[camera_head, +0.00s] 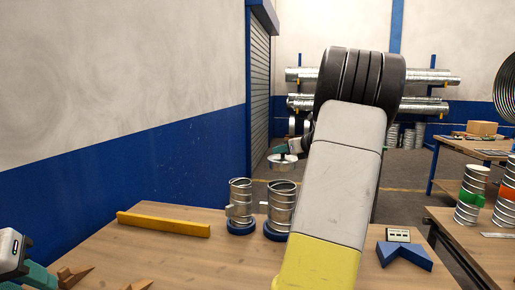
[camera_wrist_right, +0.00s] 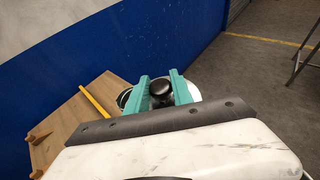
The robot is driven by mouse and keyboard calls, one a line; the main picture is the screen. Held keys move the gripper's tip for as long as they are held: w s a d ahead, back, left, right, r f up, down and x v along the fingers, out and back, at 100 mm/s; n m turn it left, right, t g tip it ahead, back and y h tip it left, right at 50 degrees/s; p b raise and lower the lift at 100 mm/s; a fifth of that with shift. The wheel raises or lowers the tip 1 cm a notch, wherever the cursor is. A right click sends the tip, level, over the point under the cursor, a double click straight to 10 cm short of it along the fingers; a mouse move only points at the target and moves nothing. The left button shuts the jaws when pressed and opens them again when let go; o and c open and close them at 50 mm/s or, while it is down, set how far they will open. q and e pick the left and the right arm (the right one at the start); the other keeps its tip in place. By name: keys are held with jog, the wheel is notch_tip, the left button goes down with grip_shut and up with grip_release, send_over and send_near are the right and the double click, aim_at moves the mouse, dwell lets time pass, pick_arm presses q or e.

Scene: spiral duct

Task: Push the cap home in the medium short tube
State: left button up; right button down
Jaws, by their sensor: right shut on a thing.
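My right gripper (camera_head: 288,148) is shut on the dark knob of a round metal cap (camera_head: 282,162). The wrist view shows the teal fingers (camera_wrist_right: 161,82) on both sides of the black knob, with the pale cap (camera_wrist_right: 194,92) partly hidden behind them. The cap hangs in the air, clear above two short ribbed metal tubes. The left tube (camera_head: 240,201) and the slightly wider right tube (camera_head: 281,205) stand upright in blue bases. Which one is the medium tube I cannot tell for sure. My left gripper (camera_head: 36,274) is cut off at the lower left; its jaws are unclear.
A yellow bar (camera_head: 163,224) lies left of the tubes on the wooden table (camera_head: 190,255). Wooden wedges (camera_head: 72,276) are at the front left. A blue angled block (camera_head: 404,256) and a small panel (camera_head: 398,235) are at right. Another bench holds banded tubes (camera_head: 470,196).

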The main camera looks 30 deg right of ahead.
aim_at(283, 164)
jog(key=shift+r, duration=0.1)
jog(key=shift+s+f, duration=0.1)
jog(key=shift+f, duration=2.8)
jog(key=shift+f, duration=2.1)
jog(key=c, duration=1)
grip_release()
jog(key=shift+c, duration=0.2)
jog(key=v, duration=0.7)
jog(key=shift+s+r, duration=0.15)
jog(key=shift+s, duration=0.2)
